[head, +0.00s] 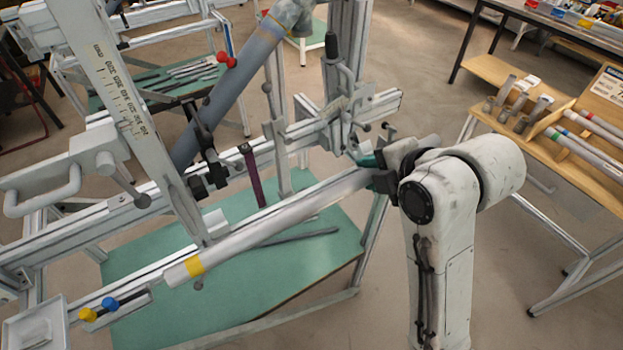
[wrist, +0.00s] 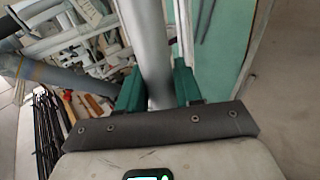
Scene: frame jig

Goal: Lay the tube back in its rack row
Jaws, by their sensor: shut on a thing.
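A long silver-grey tube (head: 285,215) with a yellow band near its left end lies aslant along the front of the frame jig (head: 110,212). My gripper (head: 372,163) is shut on the tube's right end. In the wrist view the green fingers of my gripper (wrist: 157,85) stand on both sides of the tube (wrist: 147,38). I cannot tell whether the tube touches the jig's rail. A rack (head: 570,122) on the wooden bench at the right holds several tubes with coloured end bands.
A thick blue-grey tube (head: 235,92) slants up through the jig behind the held tube. An upright ruled bar (head: 125,110) and clamps crowd the left. A green shelf (head: 250,270) lies below. Open floor separates the jig from the wooden bench (head: 480,72).

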